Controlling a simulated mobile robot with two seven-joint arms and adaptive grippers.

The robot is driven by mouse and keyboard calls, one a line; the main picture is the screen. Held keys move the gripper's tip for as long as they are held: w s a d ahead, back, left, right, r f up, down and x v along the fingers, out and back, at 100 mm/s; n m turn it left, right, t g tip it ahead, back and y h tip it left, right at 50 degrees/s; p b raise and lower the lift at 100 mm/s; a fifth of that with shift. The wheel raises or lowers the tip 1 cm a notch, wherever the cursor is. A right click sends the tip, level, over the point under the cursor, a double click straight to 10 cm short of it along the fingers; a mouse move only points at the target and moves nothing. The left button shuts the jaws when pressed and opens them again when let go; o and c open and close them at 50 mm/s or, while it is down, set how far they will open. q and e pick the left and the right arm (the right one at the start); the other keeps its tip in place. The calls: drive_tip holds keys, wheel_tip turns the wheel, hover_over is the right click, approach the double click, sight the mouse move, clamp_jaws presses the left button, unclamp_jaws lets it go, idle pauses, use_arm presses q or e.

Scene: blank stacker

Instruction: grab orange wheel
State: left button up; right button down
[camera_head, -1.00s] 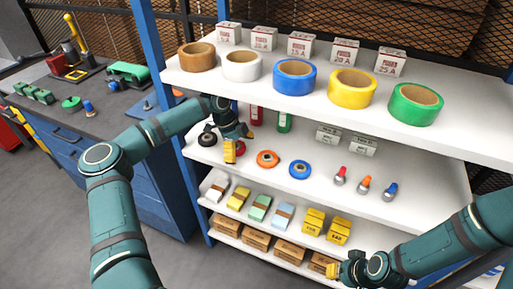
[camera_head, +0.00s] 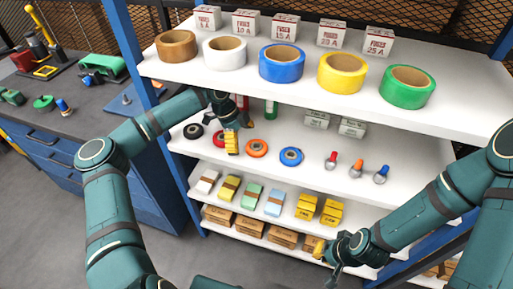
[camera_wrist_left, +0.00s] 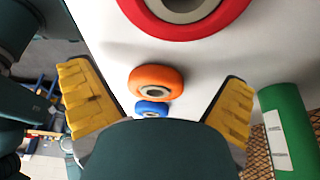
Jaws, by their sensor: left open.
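The orange wheel (camera_head: 256,148) lies on the white middle shelf, between a red wheel (camera_head: 219,138) and a blue wheel (camera_head: 291,156). My left gripper (camera_head: 232,143) is just left of the orange wheel, partly covering the red one. In the left wrist view, its yellow fingers are spread wide and nothing is held. The orange wheel (camera_wrist_left: 168,76) shows between them, with the blue wheel (camera_wrist_left: 150,109) beyond and the red wheel (camera_wrist_left: 205,18) at the top edge. My right gripper (camera_head: 323,258) is low, by the bottom shelf's boxes; its opening is unclear.
A black wheel (camera_head: 193,131) is left of the red one. A green cylinder (camera_wrist_left: 285,130) stands near the left gripper. The upper shelf (camera_head: 300,92) with tape rolls overhangs the middle shelf. Small coloured-top parts (camera_head: 356,169) stand to the right.

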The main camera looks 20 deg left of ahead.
sight(257, 146)
use_arm(q)
drive_tip(key=d, duration=0.5)
drive_tip(key=shift+s, duration=0.2)
drive_tip(key=shift+f, duration=0.55)
drive_tip(key=c, duration=1.2)
